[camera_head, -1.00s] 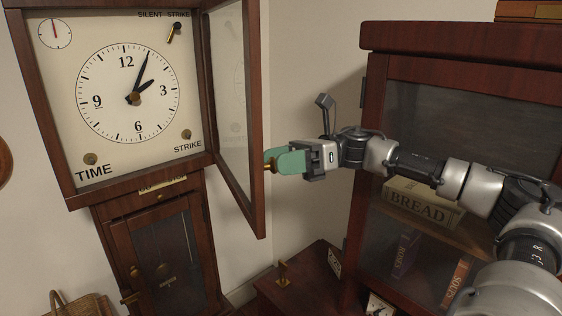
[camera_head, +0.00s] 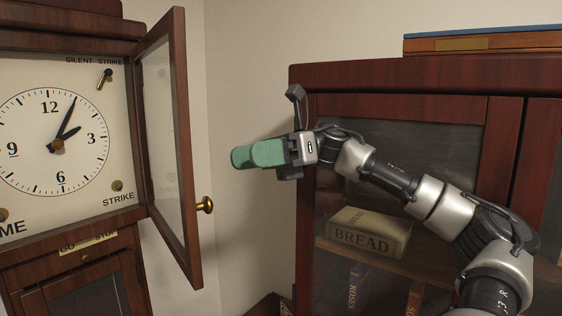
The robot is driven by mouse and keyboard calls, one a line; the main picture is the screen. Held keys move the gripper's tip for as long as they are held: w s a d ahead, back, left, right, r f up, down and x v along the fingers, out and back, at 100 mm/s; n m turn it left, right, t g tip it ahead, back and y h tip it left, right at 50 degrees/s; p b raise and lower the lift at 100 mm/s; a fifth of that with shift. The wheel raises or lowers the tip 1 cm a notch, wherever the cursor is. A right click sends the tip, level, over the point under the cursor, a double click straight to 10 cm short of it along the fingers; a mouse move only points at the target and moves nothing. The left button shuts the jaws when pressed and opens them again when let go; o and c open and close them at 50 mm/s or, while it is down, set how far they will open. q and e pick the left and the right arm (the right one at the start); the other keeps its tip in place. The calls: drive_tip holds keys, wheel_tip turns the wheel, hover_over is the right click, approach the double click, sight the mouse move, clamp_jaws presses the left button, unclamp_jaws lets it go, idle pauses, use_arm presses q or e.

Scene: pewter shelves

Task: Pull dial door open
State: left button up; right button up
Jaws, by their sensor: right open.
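The dial door (camera_head: 187,150) of the tall clock is a glazed wooden frame and stands swung open, out to the right of the clock dial (camera_head: 52,125). Its brass knob (camera_head: 205,205) sticks out from the door's outer side. My right gripper (camera_head: 240,157), with green fingers, is open and empty. It is above and to the right of the knob, apart from the door. My left gripper is not in view.
A dark wooden cabinet (camera_head: 400,78) with glass panes stands on the right behind my right arm. A box marked BREAD (camera_head: 368,232) and books are inside it. Bare wall (camera_head: 240,90) lies between the clock and the cabinet.

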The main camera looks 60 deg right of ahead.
drive_tip(key=s+r, duration=0.1)
drive_tip(key=s+d+r+b, duration=0.1)
drive_tip(key=s, duration=0.1)
drive_tip(key=s+r, duration=0.1)
drive_tip(key=shift+s+d, duration=0.15)
drive_tip(key=shift+d, duration=0.1)
drive_tip(key=shift+f, duration=0.1)
